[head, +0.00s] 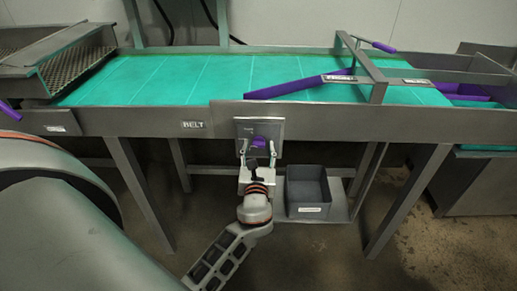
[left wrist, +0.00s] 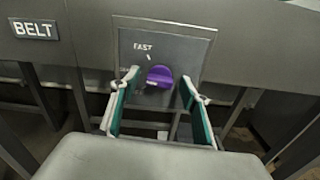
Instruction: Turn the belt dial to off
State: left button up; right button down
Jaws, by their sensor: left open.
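The purple belt dial (head: 259,142) sits on a grey square panel (head: 246,128) on the front of the conveyor, right of the BELT label (head: 193,124). In the left wrist view the dial (left wrist: 160,76) shows below the word FAST, with a smaller, unclear label at its left. The lower part of the panel is partly hidden, and I cannot read an off mark. My left gripper (head: 258,151) is open in front of the panel. In the left wrist view its fingers (left wrist: 159,84) stand on either side of the dial, apart from it. My right gripper is not in view.
The conveyor has a green belt (head: 200,80) and a purple diverter bar (head: 300,86) across it. A grey bin (head: 307,190) stands on a low shelf below the panel, right of my left wrist. Conveyor legs (head: 405,200) stand on both sides. Floor shows at the right.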

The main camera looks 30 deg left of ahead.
pick_arm(q)
jog(key=c, duration=0.9)
jog(key=shift+c, duration=1.1)
jog(key=shift+o, duration=0.2)
jog(key=shift+n, duration=0.5)
jog(key=n, duration=0.3)
jog(key=shift+s+b, duration=0.1)
jog(key=shift+b, duration=0.25)
jog(key=n+b, duration=0.1)
jog(key=n, duration=0.3)
jog(key=shift+a+f+n, duration=0.1)
jog(key=shift+n, duration=0.2)
jog(key=shift+n+b, duration=0.35)
jog(key=shift+n, duration=0.25)
